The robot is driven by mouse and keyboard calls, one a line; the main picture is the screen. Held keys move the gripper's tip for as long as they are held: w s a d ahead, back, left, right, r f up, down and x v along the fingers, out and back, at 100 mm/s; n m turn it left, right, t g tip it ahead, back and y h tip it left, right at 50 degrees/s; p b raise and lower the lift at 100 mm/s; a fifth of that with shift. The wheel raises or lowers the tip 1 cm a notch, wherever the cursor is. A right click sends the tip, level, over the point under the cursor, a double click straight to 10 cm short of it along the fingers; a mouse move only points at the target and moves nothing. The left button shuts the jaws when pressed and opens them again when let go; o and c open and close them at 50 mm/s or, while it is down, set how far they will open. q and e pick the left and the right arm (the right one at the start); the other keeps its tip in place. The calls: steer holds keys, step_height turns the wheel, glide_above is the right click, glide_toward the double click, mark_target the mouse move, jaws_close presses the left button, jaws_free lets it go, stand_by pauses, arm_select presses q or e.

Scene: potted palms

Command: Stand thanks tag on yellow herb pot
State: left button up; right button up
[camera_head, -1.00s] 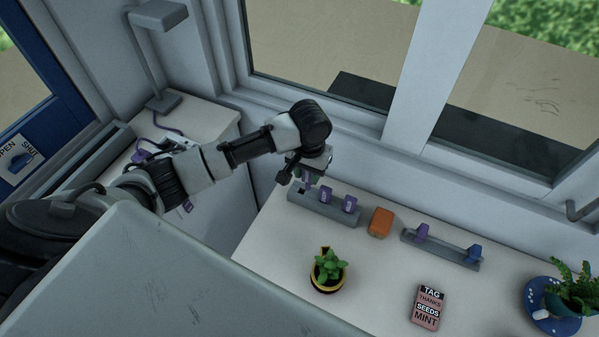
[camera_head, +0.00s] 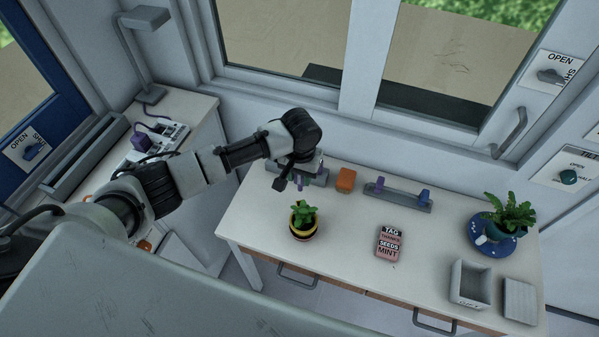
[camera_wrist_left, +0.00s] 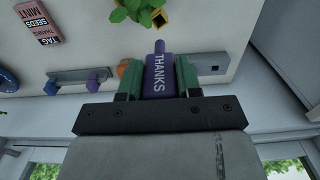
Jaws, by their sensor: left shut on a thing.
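The purple thanks tag (camera_wrist_left: 158,75) is between the green fingers of my left gripper (camera_wrist_left: 158,85) in the left wrist view, its white lettering facing the camera. In the head view my left gripper (camera_head: 298,179) is shut on the tag (camera_head: 299,184), above or in front of the grey tag rack (camera_head: 321,178); the height is unclear. The yellow herb pot (camera_head: 303,233), with dark bands and a green plant, stands on the white table nearer the camera. Part of it shows at the top of the wrist view (camera_wrist_left: 161,20). My right gripper is not in view.
An orange block (camera_head: 345,180) and a second rack (camera_head: 398,199) with a purple and a blue tag stand right of the gripper. A pink list card (camera_head: 389,243) lies on the table. A blue saucer (camera_head: 480,242) with a potted fern and a grey box (camera_head: 470,284) are farther right.

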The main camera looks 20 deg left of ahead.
mark_target(300, 185)
arm_select(q)
steer(key=shift+s+d+f+b, duration=0.1)
steer(key=shift+s+f+b, duration=0.1)
steer(key=shift+f+b, duration=0.8)
step_height(300, 185, down, 2)
steer(key=shift+w+f, duration=0.1)
steer(key=shift+f+b, duration=0.45)
steer(key=shift+f, duration=0.3)
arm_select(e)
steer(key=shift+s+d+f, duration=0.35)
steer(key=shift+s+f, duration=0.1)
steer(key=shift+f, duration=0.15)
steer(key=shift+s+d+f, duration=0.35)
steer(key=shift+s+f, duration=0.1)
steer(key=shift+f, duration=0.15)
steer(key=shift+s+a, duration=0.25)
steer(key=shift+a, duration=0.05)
arm_select(q)
steer(key=shift+p, duration=0.4)
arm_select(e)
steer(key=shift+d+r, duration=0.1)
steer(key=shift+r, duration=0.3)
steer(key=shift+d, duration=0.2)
arm_select(q)
steer(key=shift+p, duration=0.4)
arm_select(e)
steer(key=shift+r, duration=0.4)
